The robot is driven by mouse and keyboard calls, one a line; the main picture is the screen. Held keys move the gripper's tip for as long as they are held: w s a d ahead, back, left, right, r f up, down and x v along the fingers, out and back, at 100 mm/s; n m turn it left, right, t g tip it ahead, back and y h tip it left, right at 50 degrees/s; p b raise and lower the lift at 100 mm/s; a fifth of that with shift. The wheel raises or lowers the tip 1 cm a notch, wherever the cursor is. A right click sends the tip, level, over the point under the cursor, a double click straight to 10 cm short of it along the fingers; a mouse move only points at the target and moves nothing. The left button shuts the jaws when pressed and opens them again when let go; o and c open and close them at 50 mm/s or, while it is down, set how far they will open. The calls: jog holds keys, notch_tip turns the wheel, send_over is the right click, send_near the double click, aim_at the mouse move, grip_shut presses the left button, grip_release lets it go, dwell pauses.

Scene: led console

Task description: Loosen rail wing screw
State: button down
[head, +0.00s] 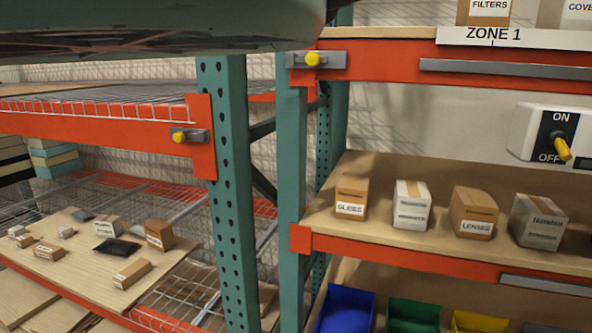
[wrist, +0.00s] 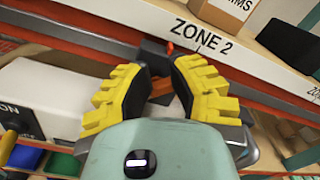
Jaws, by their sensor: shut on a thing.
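My gripper (wrist: 158,75) shows in the wrist view, with its two yellow-padded fingers on either side of a dark fitting with a small orange-red tab (wrist: 170,48). This fitting, which appears to be the rail wing screw, sits at the shelf front just below the ZONE 2 label (wrist: 203,40). The gripper is shut on it; the fingers hide most of the contact. The gripper is not visible in the head view. There, yellow knobs sit on grey plates on two orange beams, one upper middle (head: 313,59) and one at left (head: 179,136).
A white ON/OFF switch box (wrist: 40,92) lies left of the fingers; it also shows in the head view (head: 530,128). Teal uprights (head: 228,190) and orange beams frame the racks. Small boxes (head: 412,205) stand on the middle shelf, with coloured bins (head: 345,310) below.

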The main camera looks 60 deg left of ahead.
jog(key=shift+a+f+g, duration=0.3)
jog(key=shift+a+f, duration=0.15)
jog(key=shift+f, duration=0.1)
jog(key=shift+s+a+r, duration=0.15)
jog(key=shift+r, duration=0.05)
jog(key=shift+s+d+f+b, duration=0.1)
jog(key=shift+s+d+b, duration=0.25)
jog(key=shift+b, duration=0.45)
jog(key=b+v, duration=0.4)
jog(key=v, duration=0.1)
jog(key=shift+s+d+r, duration=0.15)
jog(key=shift+r, duration=0.25)
jog(key=c, duration=1.7)
grip_release()
